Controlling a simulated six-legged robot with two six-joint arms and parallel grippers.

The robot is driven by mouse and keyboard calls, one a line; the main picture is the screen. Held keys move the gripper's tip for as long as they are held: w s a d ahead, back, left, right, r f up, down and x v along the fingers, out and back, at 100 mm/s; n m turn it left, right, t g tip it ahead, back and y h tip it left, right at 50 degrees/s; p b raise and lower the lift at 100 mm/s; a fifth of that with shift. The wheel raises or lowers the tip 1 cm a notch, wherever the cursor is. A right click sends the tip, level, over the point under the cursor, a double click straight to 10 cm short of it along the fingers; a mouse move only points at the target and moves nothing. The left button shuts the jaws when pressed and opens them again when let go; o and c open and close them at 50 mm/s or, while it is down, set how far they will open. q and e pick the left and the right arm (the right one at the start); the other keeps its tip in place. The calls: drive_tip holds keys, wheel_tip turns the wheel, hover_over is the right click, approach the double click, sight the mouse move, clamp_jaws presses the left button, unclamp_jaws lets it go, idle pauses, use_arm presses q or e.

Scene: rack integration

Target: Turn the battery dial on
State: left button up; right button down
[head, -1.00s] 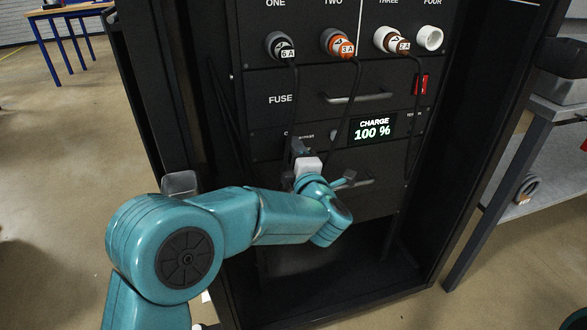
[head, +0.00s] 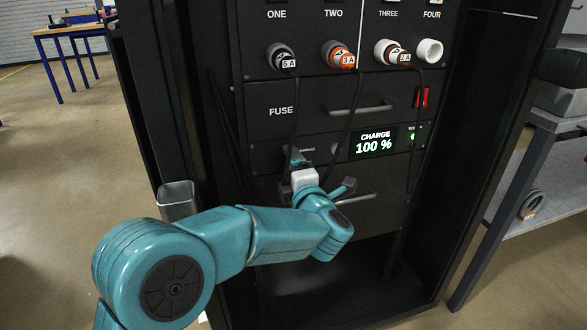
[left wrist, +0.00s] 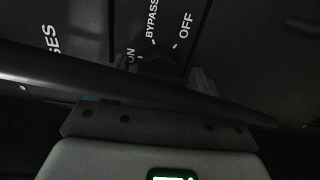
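The battery dial (left wrist: 165,62) is a dark shape in the left wrist view, ringed by the labels ON, BYPASS and OFF. Its exact pointing is too dark to read. In the head view the dial is mostly hidden behind my left gripper (head: 298,160), which is at the panel left of the lit display (head: 375,143) reading CHARGE 100 %. In the left wrist view, the gripper reaches up to the dial, but its fingertips are dark and partly covered by a bar-like dark shape. I cannot tell whether it grips the dial. My right gripper is not in view.
Several cables hang from the plugs (head: 341,55) in front of the rack panel, one close to my left gripper. A fuse drawer handle (head: 357,107) and a red switch (head: 422,97) are above.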

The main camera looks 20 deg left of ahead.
use_arm(q)
drive_tip(key=shift+d, duration=0.15)
drive_tip(key=p+v, duration=0.2)
drive_tip(key=v, duration=1.4)
drive_tip(key=shift+p, duration=0.3)
drive_tip(key=shift+s+d, duration=0.1)
drive_tip(key=shift+d, duration=0.05)
